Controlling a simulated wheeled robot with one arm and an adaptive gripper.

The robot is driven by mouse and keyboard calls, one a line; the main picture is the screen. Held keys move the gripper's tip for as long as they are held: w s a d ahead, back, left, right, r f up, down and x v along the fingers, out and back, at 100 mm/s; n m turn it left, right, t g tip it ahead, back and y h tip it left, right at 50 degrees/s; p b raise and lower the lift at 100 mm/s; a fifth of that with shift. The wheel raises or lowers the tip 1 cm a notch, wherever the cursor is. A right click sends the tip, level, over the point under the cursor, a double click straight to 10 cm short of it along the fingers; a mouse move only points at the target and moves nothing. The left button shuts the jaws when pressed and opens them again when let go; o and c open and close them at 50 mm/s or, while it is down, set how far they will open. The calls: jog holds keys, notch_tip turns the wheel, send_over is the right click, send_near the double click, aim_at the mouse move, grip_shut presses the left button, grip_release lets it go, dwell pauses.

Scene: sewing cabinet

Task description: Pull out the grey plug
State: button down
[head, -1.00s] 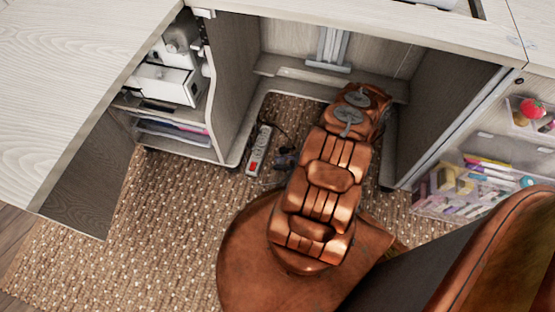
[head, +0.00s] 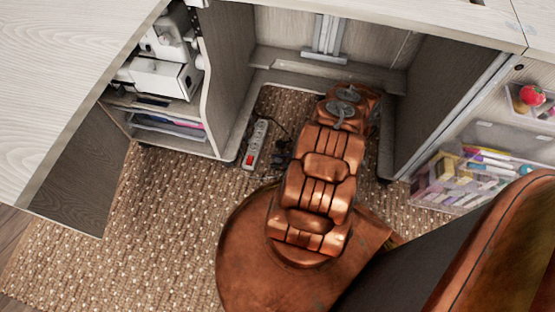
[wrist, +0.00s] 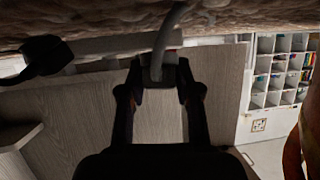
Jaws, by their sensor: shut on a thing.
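The grey plug (wrist: 157,72) shows in the wrist view between my fingertips, with its grey cable (wrist: 165,35) curving up out of the picture. My gripper (wrist: 159,70) is shut on it. In the head view a white power strip (head: 257,140) with a red switch lies on the carpet, left of my arm. My gripper shows there only as a dark shape beside the strip, mostly hidden by my arm, and the grey plug cannot be made out. I cannot tell whether the plug is still in a socket.
A black plug or connector (wrist: 42,55) is left of my gripper in the wrist view. In the head view, cabinet walls (head: 232,75) stand on both sides of the knee space. A white sewing machine (head: 160,75) is on the left shelf, clear bins (head: 440,190) at right.

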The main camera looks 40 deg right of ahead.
jog(key=shift+f, duration=0.25)
jog(key=c, duration=0.7)
grip_release()
jog(key=shift+f, duration=0.15)
notch_tip(320, 180, up, 4)
jog(key=shift+r+p, duration=0.2)
jog(key=shift+p, duration=0.6)
jog(key=w+b, duration=0.2)
jog(key=w, duration=0.2)
jog(key=w+a+b, duration=0.1)
jog(key=w+b, duration=0.2)
jog(key=w, duration=0.1)
jog(key=w+b, duration=0.3)
jog(key=w, duration=0.1)
jog(key=shift+w+a+f, duration=0.1)
jog(key=shift+w+a, duration=0.05)
jog(key=shift+a, duration=0.1)
jog(key=shift+w+a, duration=0.1)
jog(key=shift+w, duration=0.45)
jog(key=shift+s, duration=0.15)
